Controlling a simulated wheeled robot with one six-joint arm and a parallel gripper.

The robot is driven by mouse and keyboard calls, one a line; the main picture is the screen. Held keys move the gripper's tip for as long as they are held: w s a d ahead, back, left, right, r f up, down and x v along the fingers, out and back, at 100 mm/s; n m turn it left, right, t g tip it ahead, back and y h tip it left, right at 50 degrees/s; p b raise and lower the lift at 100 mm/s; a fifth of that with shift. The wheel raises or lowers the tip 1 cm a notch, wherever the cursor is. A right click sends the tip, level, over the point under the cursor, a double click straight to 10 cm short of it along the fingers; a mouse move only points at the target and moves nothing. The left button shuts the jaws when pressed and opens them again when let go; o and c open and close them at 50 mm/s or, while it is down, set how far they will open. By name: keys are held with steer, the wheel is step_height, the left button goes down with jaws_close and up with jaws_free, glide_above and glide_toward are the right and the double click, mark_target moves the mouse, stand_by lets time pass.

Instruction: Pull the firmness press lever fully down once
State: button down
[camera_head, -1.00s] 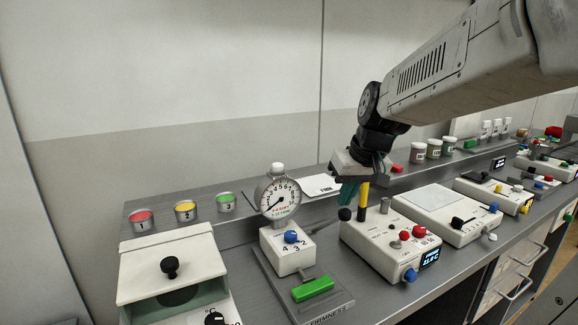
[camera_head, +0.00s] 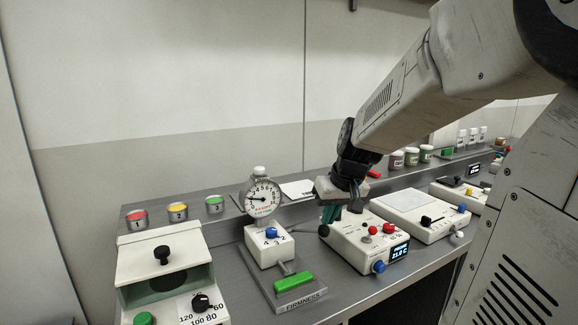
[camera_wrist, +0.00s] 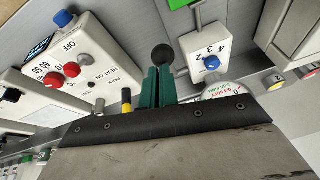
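The firmness press (camera_head: 268,246) is a white box with a blue knob and a round dial gauge (camera_head: 262,198) on top. Its lever runs out to the right and ends in a black ball (camera_head: 323,230), which also shows in the wrist view (camera_wrist: 163,54). My gripper (camera_head: 329,214) has green fingers pointing down, with their tips right above the ball and seemingly touching it. In the wrist view the fingers (camera_wrist: 158,72) are close together, with the ball at their tips rather than between them. The gauge needle points left.
A green block (camera_head: 294,282) lies on the press base. The heater box (camera_head: 362,243) with red and blue knobs stands close on the right, with a yellow-black post (camera_wrist: 126,99) next to my fingers. A white box with a black knob (camera_head: 162,254) stands left.

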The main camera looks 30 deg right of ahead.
steer(key=shift+s+a+f, duration=0.25)
steer(key=shift+s+f, duration=0.15)
steer(key=shift+f, duration=0.3)
step_height(320, 180, up, 5)
steer(key=w+d, duration=0.2)
steer(key=s+r, duration=0.6)
steer(key=s, duration=0.1)
steer(key=shift+a+r, duration=0.25)
steer(key=shift+a, duration=0.2)
steer(key=s+a+f+n+g, duration=0.1)
steer(key=s+a+f, duration=0.3)
steer(key=s+a, duration=0.2)
steer(key=s+a+f+n+g, duration=0.1)
steer(key=s+a+f, duration=0.4)
steer(key=a, duration=0.6)
steer(key=shift+s+a+n+g, duration=0.25)
steer(key=shift+s+n+g, duration=0.15)
steer(key=shift+s+n, duration=0.25)
